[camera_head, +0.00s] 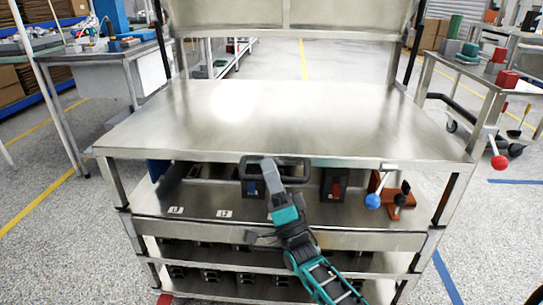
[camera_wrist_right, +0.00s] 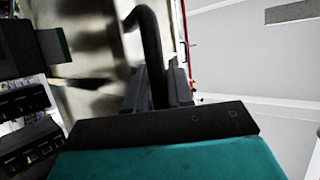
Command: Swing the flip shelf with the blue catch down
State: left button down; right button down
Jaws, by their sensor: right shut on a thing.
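The flip shelf (camera_head: 255,115) is a wide steel panel that looks roughly level on the steel bench frame. A black bar handle (camera_head: 298,170) sits at the middle of its front edge. The blue catch (camera_head: 373,201) is a blue ball on a short lever, hanging under the front edge at the right. My right gripper (camera_head: 268,167) is shut on the black handle, left of the catch. In the right wrist view the curved black handle (camera_wrist_right: 150,35) runs down between the fingers (camera_wrist_right: 158,88). My left gripper is out of view.
Under the panel, a bay holds black breaker units, one with a red switch (camera_head: 336,188), and a brown bracket (camera_head: 395,197). A cart with a red-ball lever (camera_head: 500,162) stands at the right. A workbench (camera_head: 95,55) is at the left.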

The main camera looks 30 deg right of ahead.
jog(key=shift+s+a+f, duration=0.1)
jog(key=shift+a+f, duration=0.05)
jog(key=shift+f, duration=0.25)
jog(key=shift+s+a+f, duration=0.1)
jog(key=shift+a+f, duration=0.05)
jog(key=shift+f, duration=0.25)
jog(key=c, duration=1.4)
grip_release()
jog(key=o, duration=0.3)
jog(key=shift+r, duration=0.15)
jog(key=shift+d, duration=0.1)
jog(key=v, duration=1.3)
